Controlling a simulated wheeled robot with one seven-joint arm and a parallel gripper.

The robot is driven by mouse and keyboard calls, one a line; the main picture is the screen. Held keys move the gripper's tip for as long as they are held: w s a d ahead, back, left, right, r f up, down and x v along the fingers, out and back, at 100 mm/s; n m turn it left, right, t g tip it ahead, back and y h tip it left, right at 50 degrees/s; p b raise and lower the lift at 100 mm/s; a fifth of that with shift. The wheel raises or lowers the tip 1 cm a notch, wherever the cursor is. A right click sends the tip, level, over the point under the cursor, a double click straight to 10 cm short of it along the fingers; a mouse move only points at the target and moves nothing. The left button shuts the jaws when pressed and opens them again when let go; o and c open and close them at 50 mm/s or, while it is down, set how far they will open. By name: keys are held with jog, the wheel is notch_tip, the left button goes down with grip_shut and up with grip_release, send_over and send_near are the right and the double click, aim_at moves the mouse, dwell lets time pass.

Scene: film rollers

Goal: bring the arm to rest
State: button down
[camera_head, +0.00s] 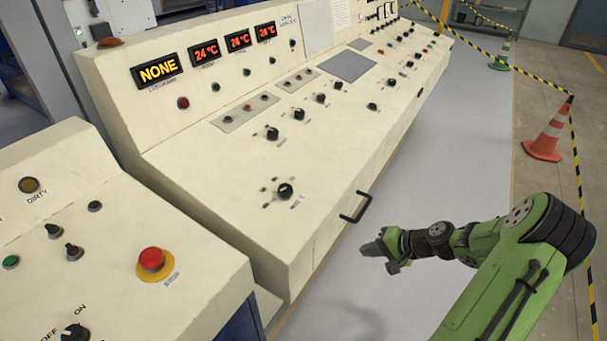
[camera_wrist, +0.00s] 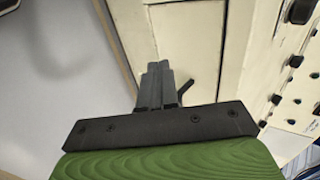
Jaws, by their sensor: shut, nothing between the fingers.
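My green arm reaches in from the lower right in the head view. My gripper (camera_head: 372,250) is shut and empty, in the air in front of the cream control console (camera_head: 215,190). It points left toward the console's front face, just right of and below the black handle (camera_head: 356,207). In the wrist view my gripper (camera_wrist: 157,68) shows its two dark fingers together. The cream console front (camera_wrist: 190,45) is beyond them, and a black handle (camera_wrist: 185,88) shows just right of the fingers. I cannot tell the exact gap between fingers and console.
A second console with a red stop button (camera_head: 151,259) stands at the lower left. Grey floor (camera_head: 455,130) is free right of the long console.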

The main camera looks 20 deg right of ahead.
jog(key=s+a+r+n+g+h+p, duration=0.25)
jog(key=a+r, duration=0.35)
jog(key=r, duration=0.4)
jog(key=s+a+r+n+g+h+p, duration=0.2)
jog(key=a+r+n+p, duration=0.15)
jog(key=a+r, duration=0.4)
jog(key=s+a+r+n+t+p, duration=0.1)
jog(key=s+a+r+n+p, duration=0.1)
jog(key=s+r, duration=0.5)
jog(key=s+a+r+n+t+h+p, duration=0.1)
jog(key=s+a+r, duration=0.3)
jog(key=s+r, duration=0.4)
jog(key=shift+s+r+n+t+p, duration=0.2)
jog(key=shift+r+n+t+p, duration=0.15)
jog(key=shift+r+n+p, duration=0.35)
